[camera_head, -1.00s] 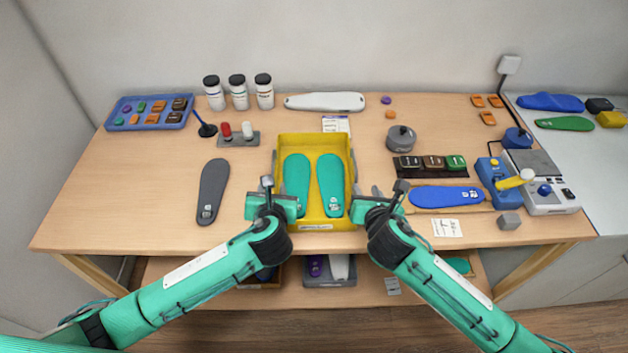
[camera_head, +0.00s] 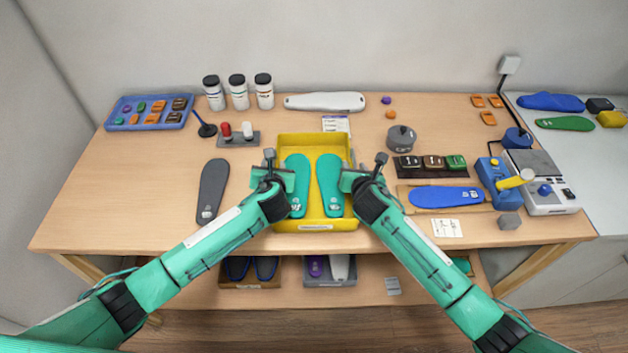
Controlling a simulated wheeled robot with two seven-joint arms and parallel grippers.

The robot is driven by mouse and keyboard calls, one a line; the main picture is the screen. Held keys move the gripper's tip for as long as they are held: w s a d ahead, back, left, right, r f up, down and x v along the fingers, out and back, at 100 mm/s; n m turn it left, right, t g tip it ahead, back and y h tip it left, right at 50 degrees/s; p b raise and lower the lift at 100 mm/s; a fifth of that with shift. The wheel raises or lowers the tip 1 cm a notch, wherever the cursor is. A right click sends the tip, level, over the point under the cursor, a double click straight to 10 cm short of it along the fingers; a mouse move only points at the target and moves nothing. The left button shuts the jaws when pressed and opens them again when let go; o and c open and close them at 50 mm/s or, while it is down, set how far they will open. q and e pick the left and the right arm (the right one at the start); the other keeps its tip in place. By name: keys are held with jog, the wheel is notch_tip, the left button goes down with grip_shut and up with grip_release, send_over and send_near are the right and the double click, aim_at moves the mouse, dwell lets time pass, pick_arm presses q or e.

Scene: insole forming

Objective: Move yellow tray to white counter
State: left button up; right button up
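The yellow tray (camera_head: 315,225) sits on the wooden table near its front middle. Two teal insoles (camera_head: 331,186) lie side by side in it. My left gripper (camera_head: 280,170) is at the tray's left wall and my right gripper (camera_head: 355,172) is at its right wall. The fingers of both are largely hidden by the wrists and the tray edges, so I cannot tell whether they are open or shut on the walls. The white counter (camera_head: 598,180) stands at the far right, beyond the table's right edge.
A blue insole (camera_head: 446,197), a blue device (camera_head: 497,180) and a white machine (camera_head: 545,195) stand between tray and counter. A dark grey insole (camera_head: 212,188) lies left of the tray. The counter's front is clear.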

pick_arm(q)
jog(key=shift+w, duration=0.15)
pick_arm(e)
jog(key=shift+w+f, duration=0.1)
jog(key=shift+w, duration=0.05)
pick_arm(q)
grip_shut()
pick_arm(e)
grip_shut()
pick_arm(q)
jog(key=shift+r, duration=0.15)
pick_arm(e)
jog(key=shift+r, duration=0.25)
